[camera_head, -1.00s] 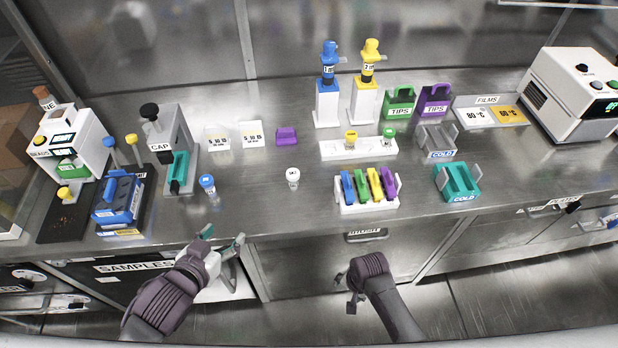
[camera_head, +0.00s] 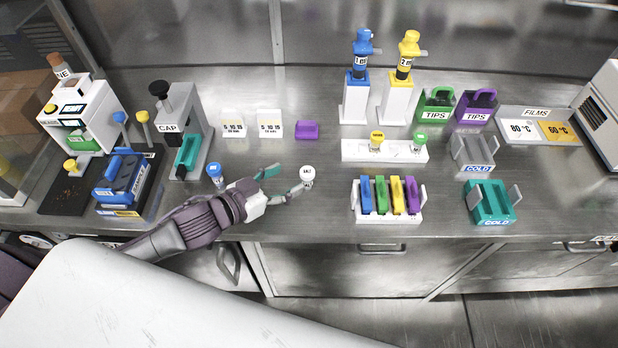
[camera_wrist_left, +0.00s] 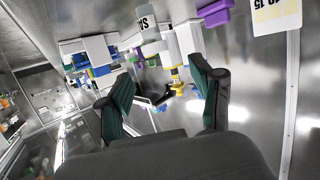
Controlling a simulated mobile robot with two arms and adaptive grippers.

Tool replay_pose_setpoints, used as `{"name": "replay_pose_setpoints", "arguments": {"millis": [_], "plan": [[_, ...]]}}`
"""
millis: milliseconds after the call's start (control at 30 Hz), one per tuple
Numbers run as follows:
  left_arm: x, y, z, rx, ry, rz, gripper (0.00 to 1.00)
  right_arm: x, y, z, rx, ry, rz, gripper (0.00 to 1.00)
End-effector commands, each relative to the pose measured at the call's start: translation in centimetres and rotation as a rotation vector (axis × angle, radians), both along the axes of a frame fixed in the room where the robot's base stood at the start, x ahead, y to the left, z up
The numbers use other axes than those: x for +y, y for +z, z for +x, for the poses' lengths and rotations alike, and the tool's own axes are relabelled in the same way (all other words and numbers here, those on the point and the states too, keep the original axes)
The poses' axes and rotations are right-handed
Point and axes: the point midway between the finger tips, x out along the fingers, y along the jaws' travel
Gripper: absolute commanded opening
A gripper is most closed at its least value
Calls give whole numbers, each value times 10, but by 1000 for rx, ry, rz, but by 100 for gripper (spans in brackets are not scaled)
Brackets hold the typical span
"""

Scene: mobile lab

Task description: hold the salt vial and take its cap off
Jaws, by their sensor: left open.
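The salt vial (camera_head: 307,174) stands upright on the metal bench, and its white labelled cap faces up. Its cap also shows near the top of the left wrist view (camera_wrist_left: 147,28). My left gripper (camera_head: 284,181) reaches in from the left, low over the bench, with its green-padded fingers spread. The fingertips are just left of the vial, with one finger close to it. I cannot tell whether it touches. In the left wrist view the open fingers (camera_wrist_left: 162,82) have the vial beyond their tips. My right gripper is out of view.
A blue-capped vial (camera_head: 215,172) stands close behind my left wrist. A rack of coloured strips (camera_head: 388,217) is to the right of the salt vial. The CAP device (camera_head: 199,120) stands at the left. Bare bench lies behind the salt vial, before a purple block (camera_head: 307,130).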

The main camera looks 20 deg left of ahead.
Motion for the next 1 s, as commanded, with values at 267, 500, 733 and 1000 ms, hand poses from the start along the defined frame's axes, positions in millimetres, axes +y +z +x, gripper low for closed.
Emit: {"name": "replay_pose_setpoints", "arguments": {"millis": [267, 500, 733, 1000], "plan": [[-12, -8, 22, 1, 2, 1, 66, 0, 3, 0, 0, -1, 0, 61], [-29, -23, 45, -1, 2, 1, 66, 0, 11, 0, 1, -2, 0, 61], [-37, -30, 60, 1, 1, 1, 66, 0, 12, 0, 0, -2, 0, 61], [-37, -31, 60, 2, 1, 1, 52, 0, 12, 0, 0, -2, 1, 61]]}}
